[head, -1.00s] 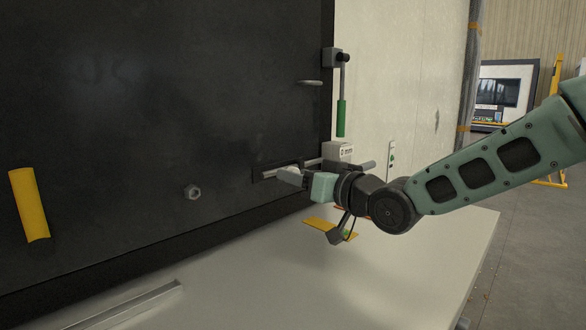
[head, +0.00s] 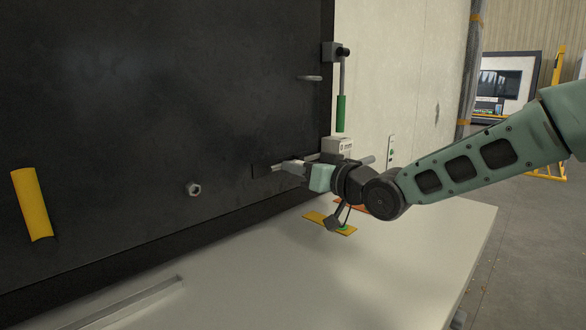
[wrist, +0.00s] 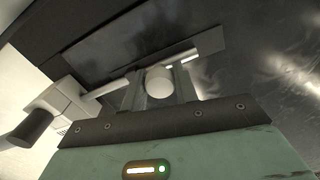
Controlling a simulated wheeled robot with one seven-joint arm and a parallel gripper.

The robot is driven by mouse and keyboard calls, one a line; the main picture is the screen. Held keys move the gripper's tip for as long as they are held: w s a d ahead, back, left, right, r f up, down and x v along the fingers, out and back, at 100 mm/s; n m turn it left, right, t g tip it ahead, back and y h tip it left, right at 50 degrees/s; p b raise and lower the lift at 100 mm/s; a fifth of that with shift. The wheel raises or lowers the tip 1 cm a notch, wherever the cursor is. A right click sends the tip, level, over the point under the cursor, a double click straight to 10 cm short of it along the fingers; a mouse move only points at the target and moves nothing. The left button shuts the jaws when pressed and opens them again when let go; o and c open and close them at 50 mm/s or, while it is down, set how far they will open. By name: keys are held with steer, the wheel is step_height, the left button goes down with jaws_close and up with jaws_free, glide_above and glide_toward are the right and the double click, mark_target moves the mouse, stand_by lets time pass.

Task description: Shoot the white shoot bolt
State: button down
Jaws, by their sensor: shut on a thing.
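The white shoot bolt (wrist: 105,90) is a pale rod on a dark backing plate (wrist: 140,55) low on the dark door (head: 150,110). Its round white knob (wrist: 158,82) sits between the fingers of my gripper (wrist: 157,92) in the wrist view. My gripper (head: 292,166) is shut on this knob, close to the door face. The rod runs toward a pale block (head: 338,148) at the door's right edge, which also shows in the wrist view (wrist: 62,103). How far the rod enters the block is unclear. My fingers hide part of the bolt in the head view.
A green-handled lever (head: 341,112) hangs above the block. A grey tab (head: 310,78) and a hex nut (head: 194,189) stick out from the door, with a yellow handle (head: 32,205) at left.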

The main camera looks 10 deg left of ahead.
steer(key=shift+w+d, duration=0.45)
steer(key=shift+w, duration=0.3)
steer(key=c, duration=1.1)
jaws_free()
steer(key=shift+w+d, duration=0.1)
steer(key=b+v, duration=0.3)
steer(key=v, duration=1.4)
steer(key=shift+s+d+b, duration=0.1)
steer(key=shift+s+b, duration=0.15)
steer(key=shift+b, duration=0.1)
